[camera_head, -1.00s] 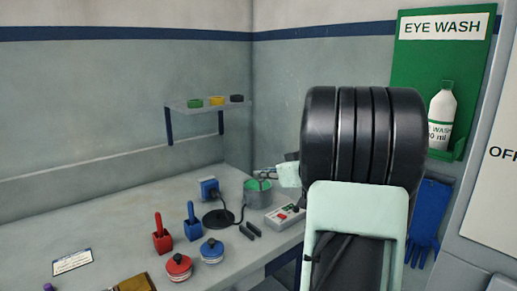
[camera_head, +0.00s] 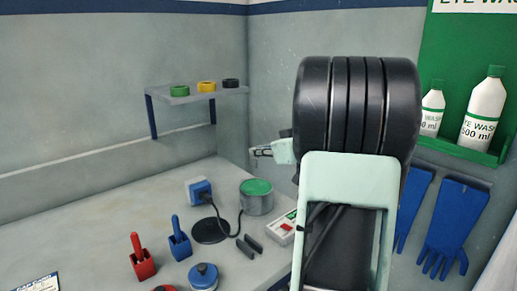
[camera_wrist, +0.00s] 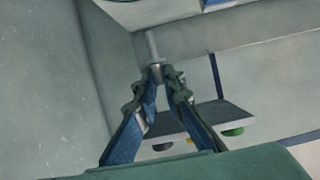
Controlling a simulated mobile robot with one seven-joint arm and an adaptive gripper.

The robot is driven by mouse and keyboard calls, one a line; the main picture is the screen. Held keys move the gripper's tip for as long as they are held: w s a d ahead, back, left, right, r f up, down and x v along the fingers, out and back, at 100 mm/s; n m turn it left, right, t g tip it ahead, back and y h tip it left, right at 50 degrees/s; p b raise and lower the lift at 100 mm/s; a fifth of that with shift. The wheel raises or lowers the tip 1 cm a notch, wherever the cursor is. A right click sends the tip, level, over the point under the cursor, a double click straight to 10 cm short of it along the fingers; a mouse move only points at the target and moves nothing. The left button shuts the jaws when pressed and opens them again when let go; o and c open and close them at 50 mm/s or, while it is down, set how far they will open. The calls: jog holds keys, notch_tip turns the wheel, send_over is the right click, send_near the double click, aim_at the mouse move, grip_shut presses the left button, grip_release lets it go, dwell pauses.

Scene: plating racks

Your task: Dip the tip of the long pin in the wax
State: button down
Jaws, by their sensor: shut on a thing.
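The wax is the green surface (camera_head: 257,187) inside a grey pot (camera_head: 257,204) on the bench, near the wall. My gripper (camera_head: 259,152) is above the pot in the head view, clear of its rim. In the wrist view my gripper (camera_wrist: 159,73) is shut on a grey pin (camera_wrist: 152,46), which sticks out past the fingertips. No green shows on the visible part of the pin. In the head view the pin is too small to make out clearly.
A black hotplate disc (camera_head: 210,230), a blue plug box (camera_head: 199,190) and a grey control box (camera_head: 285,227) stand near the pot. Red (camera_head: 142,257) and blue (camera_head: 179,239) holders stand at front left. A wall shelf (camera_head: 197,95) carries several tape rolls.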

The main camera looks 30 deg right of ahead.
jog(key=shift+f+b, duration=0.65)
jog(key=shift+f, duration=2.25)
jog(key=shift+f+b, duration=0.5)
jog(key=shift+b, duration=0.3)
jog(key=shift+r, duration=0.1)
notch_tip(320, 180, up, 7)
jog(key=shift+p, duration=0.3)
jog(key=shift+s, duration=0.15)
dwell(0.7)
